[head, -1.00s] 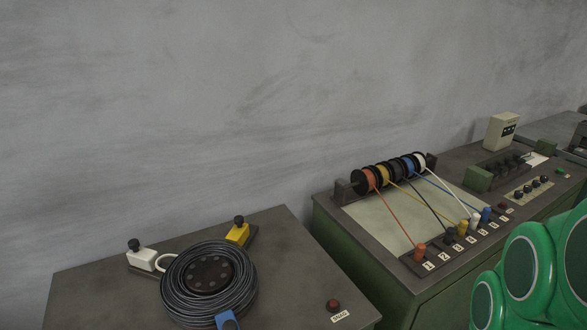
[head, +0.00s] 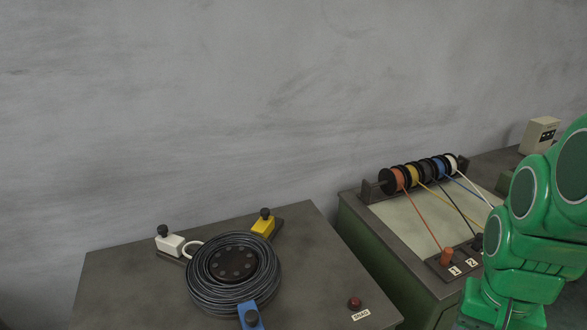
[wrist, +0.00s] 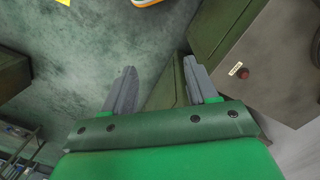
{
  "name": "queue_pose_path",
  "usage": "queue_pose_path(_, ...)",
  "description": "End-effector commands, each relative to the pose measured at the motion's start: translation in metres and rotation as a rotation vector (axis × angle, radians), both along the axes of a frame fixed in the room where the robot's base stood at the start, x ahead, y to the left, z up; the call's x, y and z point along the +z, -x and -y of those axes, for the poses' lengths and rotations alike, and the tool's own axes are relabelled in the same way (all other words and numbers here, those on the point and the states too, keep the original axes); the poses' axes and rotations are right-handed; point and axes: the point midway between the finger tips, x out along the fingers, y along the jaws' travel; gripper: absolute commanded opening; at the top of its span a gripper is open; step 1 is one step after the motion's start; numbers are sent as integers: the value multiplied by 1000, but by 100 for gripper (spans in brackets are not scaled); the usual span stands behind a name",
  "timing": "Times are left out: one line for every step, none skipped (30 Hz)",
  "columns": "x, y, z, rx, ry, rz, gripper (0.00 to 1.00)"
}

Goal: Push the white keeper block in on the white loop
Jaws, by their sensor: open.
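The white keeper block (head: 170,244) with a black knob stands at the left side of the wire coil (head: 218,292) on the near machine top. The white loop (head: 193,247) lies between the block and the coil, beside the block's right end; I cannot tell whether they touch. My gripper (wrist: 163,80) shows in the wrist view with its two grey fingers apart and nothing between them. It hangs over the floor and a green cabinet, away from the block. The head view shows my green arm at the right, but not my fingers.
A yellow block (head: 263,224) and a blue block (head: 250,316) also stand around the coil. A red button (head: 354,303) sits near the top's right edge. A second machine with coloured spools (head: 423,171) stands to the right, across a gap. The top's left part is bare.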

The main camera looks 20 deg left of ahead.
Motion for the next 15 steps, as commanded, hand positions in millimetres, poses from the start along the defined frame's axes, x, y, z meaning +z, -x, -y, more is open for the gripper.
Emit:
queue_pose_path(1,-15,-3,-14,6,6,58)
queue_pose_path(2,-23,-5,-26,9,12,58)
queue_pose_path(5,-35,-8,-41,12,24,58)
queue_pose_path(7,-44,-10,-52,15,32,58)
queue_pose_path(8,-52,-14,-44,18,39,58)
queue_pose_path(10,-63,-20,-30,24,45,58)
queue_pose_path(12,-72,-24,-22,27,53,58)
queue_pose_path(14,-80,-28,-14,31,61,58)
queue_pose_path(16,-92,-34,-1,35,73,58)
queue_pose_path(17,-100,-39,7,38,78,58)
queue_pose_path(18,-108,-44,16,41,83,58)
queue_pose_path(20,-118,-51,29,45,92,58)
queue_pose_path(22,-127,-57,38,48,102,58)
queue_pose_path(23,-135,-63,49,52,111,58)
queue_pose_path(24,-145,-71,62,55,119,58)
